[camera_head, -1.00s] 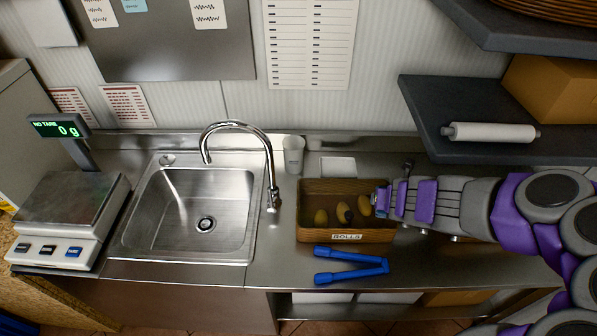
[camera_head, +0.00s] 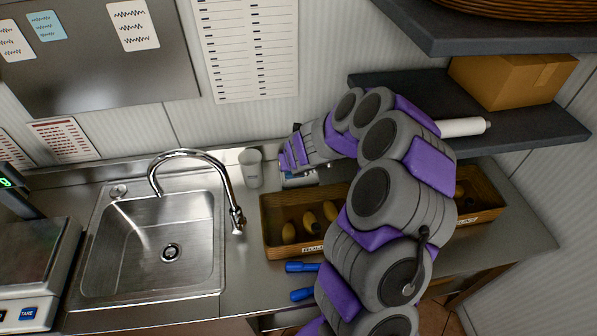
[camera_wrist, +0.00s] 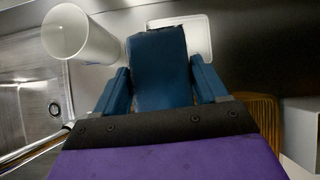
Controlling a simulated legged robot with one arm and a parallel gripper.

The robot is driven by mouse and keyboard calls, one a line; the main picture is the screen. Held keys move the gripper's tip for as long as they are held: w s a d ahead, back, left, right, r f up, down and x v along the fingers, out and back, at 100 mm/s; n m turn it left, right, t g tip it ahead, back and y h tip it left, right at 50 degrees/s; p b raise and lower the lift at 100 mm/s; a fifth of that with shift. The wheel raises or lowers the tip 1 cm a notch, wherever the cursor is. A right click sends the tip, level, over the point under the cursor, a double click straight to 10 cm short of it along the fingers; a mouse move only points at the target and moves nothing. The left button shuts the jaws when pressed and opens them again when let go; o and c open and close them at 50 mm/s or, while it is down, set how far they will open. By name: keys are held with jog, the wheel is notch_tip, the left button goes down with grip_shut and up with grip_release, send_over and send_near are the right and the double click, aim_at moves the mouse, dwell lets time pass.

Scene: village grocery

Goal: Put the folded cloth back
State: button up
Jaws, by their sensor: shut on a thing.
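The folded cloth looks like a flat dark blue piece (camera_wrist: 160,85) in the wrist view. It stands between the two blue fingers of my gripper (camera_wrist: 158,66), which is shut on it. A white rectangular tray (camera_wrist: 197,35) lies on the counter just beyond the cloth; the cloth hides part of it. In the head view my gripper is low behind the basket, right of the white cup (camera_head: 251,168). My arm hides most of it and the cloth there. I cannot tell whether the cloth touches the tray.
The cup also shows in the wrist view (camera_wrist: 78,35). The sink (camera_head: 155,250) and tap (camera_head: 222,180) are left. A shelf (camera_head: 540,125) with a box (camera_head: 512,80) overhangs at right.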

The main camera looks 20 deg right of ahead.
jog(key=w+d+f+p, duration=0.2)
jog(key=w+d+f, duration=0.1)
jog(key=w+d, duration=0.3)
jog(key=shift+m, duration=0.3)
jog(key=f+b, duration=0.1)
jog(key=f, duration=0.2)
jog(key=a+f+b, duration=0.1)
jog(key=f+b, duration=0.1)
jog(key=f, duration=0.1)
jog(key=w+f+b, duration=0.1)
jog(key=f, duration=0.3)
jog(key=shift+a, duration=0.15)
jog(key=shift+f+b, duration=0.2)
jog(key=shift+b, duration=0.15)
jog(key=o, duration=1.2)
jog(key=shift+r, duration=0.1)
jog(key=shift+r, duration=0.1)
jog(key=shift+h, duration=0.3)
jog(key=p+v, duration=0.2)
jog(key=v, duration=1)
jog(key=shift+s, duration=0.1)
